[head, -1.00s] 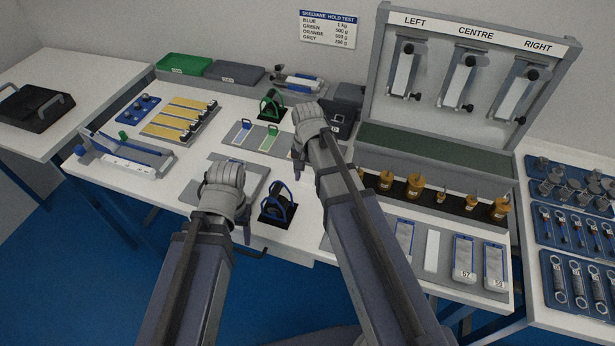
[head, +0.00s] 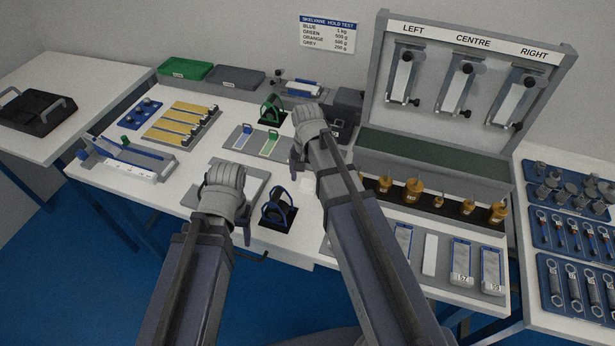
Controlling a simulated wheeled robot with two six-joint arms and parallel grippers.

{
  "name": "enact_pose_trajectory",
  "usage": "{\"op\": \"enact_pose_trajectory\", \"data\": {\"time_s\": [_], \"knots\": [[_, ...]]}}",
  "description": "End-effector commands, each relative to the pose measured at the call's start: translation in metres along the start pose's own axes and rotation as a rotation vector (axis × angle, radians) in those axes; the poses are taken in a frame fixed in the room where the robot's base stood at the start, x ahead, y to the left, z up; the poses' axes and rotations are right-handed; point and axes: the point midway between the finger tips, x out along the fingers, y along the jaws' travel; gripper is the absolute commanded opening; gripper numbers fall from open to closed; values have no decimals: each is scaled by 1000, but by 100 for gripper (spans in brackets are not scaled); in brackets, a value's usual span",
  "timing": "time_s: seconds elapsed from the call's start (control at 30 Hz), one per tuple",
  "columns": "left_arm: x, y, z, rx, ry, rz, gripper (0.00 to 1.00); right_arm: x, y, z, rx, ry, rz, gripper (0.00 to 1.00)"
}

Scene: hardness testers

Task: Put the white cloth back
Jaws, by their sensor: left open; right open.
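I cannot clearly make out the white cloth. A small pale patch (head: 308,186) lies on the bench, partly behind my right forearm, and I cannot tell whether it is the cloth. My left gripper (head: 224,180) is open above the grey plate (head: 254,186) at the bench's front, left of the blue-framed holder (head: 277,212). My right gripper (head: 300,160) is open over the middle of the bench, right of the blue and green strips. The wrists and arms largely hide both sets of fingertips and what lies under them.
A tall panel (head: 440,107) marked LEFT, CENTRE and RIGHT stands behind brass weights (head: 413,190). A green tray (head: 185,70) and a grey tray (head: 236,77) sit at the back. A green-framed holder (head: 272,112) stands near my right gripper. Blue-edged blocks (head: 462,262) lie front right.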

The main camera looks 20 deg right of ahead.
Motion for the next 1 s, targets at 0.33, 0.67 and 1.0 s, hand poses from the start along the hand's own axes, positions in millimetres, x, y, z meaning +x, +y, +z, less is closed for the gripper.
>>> {"op": "enact_pose_trajectory", "data": {"time_s": [0.33, 0.67, 1.0], "knots": [[-59, -6, 4, 0, 0, 0, 59, -60, 0, 0, 0, 0, 0, 91], [-101, -10, 6, 0, 0, 0, 59, -102, 0, 0, 0, 0, 0, 91], [-103, -10, 6, 0, 0, 0, 59, -104, -5, 32, -125, 0, 14, 91]]}}
